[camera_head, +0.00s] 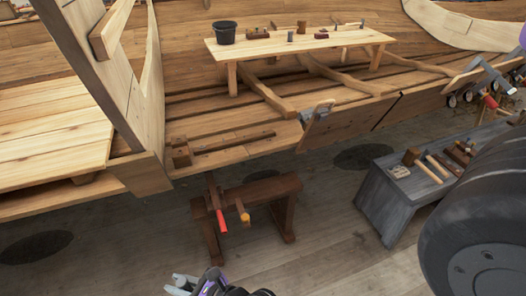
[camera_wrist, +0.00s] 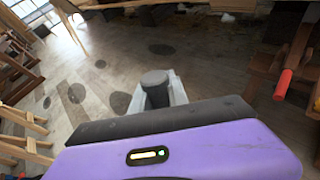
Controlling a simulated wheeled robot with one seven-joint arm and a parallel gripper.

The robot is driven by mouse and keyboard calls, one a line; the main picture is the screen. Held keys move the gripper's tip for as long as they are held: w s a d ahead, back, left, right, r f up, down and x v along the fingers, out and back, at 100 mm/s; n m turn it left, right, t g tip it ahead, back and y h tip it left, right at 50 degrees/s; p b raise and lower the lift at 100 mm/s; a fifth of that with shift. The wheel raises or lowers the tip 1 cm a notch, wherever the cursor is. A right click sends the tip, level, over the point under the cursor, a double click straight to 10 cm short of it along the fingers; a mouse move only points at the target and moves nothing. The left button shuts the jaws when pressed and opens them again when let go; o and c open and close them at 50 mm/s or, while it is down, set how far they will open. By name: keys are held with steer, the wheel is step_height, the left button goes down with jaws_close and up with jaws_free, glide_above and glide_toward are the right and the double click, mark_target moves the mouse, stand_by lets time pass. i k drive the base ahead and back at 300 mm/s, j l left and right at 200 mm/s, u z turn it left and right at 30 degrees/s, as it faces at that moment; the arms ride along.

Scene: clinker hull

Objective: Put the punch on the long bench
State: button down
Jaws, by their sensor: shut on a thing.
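My gripper (camera_wrist: 156,92) is shut on a dark grey, round-topped piece, seemingly the punch (camera_wrist: 155,77), in the wrist view. Its lower part is hidden between the pale grey fingers. In the head view my gripper (camera_head: 178,284) is at the bottom edge, above the floor, and what it holds cannot be made out there. The long bench (camera_head: 255,47) is a pale plank-topped bench inside the hull at the top middle of the head view, well away from my gripper.
On the long bench stand a dark bucket (camera_head: 224,32), a brown plane (camera_head: 257,33) and several small pieces; its middle front is clear. A brown sawhorse (camera_head: 256,192) with clamps stands between my gripper and the hull. A grey tool bench (camera_head: 378,196) with mallets is at right.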

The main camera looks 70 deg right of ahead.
mark_target(416, 192)
steer(key=k+z, duration=0.1)
steer(key=z, duration=0.3)
steer(key=k+z, duration=0.1)
steer(key=z, duration=0.25)
steer(key=k+z, duration=0.1)
steer(key=z, duration=1.45)
